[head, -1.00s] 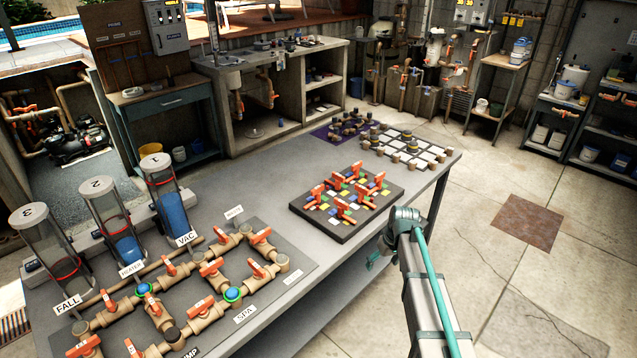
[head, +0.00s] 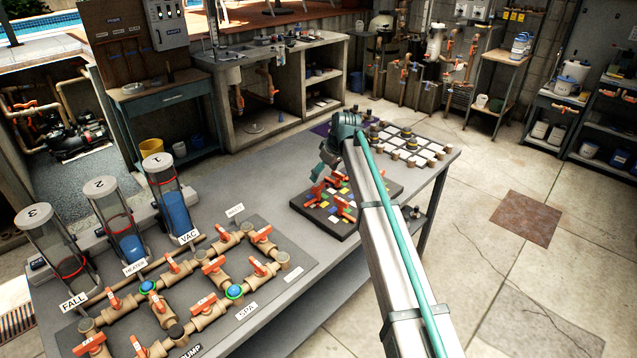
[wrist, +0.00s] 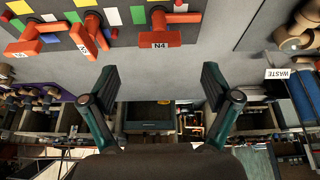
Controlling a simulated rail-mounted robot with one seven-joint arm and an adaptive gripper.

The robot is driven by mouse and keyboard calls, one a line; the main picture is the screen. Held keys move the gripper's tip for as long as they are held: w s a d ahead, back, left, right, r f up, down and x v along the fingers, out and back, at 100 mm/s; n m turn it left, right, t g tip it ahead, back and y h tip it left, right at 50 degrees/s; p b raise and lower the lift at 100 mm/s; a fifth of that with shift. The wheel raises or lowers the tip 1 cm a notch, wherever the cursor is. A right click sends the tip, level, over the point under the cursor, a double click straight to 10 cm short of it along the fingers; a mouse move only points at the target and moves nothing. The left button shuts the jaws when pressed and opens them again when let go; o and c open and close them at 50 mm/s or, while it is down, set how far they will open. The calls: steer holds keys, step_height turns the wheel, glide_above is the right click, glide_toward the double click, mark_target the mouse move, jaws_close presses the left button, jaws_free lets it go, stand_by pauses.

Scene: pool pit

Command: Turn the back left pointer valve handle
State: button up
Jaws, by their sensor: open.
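The dark board (head: 312,222) with coloured squares and several orange pointer valve handles sits mid-table in the head view. Its nearer handles (head: 345,208) show; my arm hides much of its back and right. My gripper (head: 326,170) is above the board's back left part. In the wrist view my gripper (wrist: 160,86) is open, with nothing between its fingers. An orange handle labelled N4 (wrist: 160,39) lies beyond the fingertips at the top, apart from them. More orange handles (wrist: 30,42) show at the upper left. I cannot tell which handle is the back left one.
A grey panel of tan pipes with orange valves (head: 285,285) fills the table's front left. Clear cylinders (head: 170,200) stand along the table's left side. A set of pale tiles (head: 425,150) lies behind the board. Bare table separates the board from the pipe panel.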

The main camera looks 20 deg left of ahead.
mark_target(318, 186)
steer(key=p+x, duration=0.2)
steer(key=x, duration=0.5)
steer(key=shift+d, duration=0.1)
steer(key=c, duration=1.1)
steer(key=shift+c, duration=0.2)
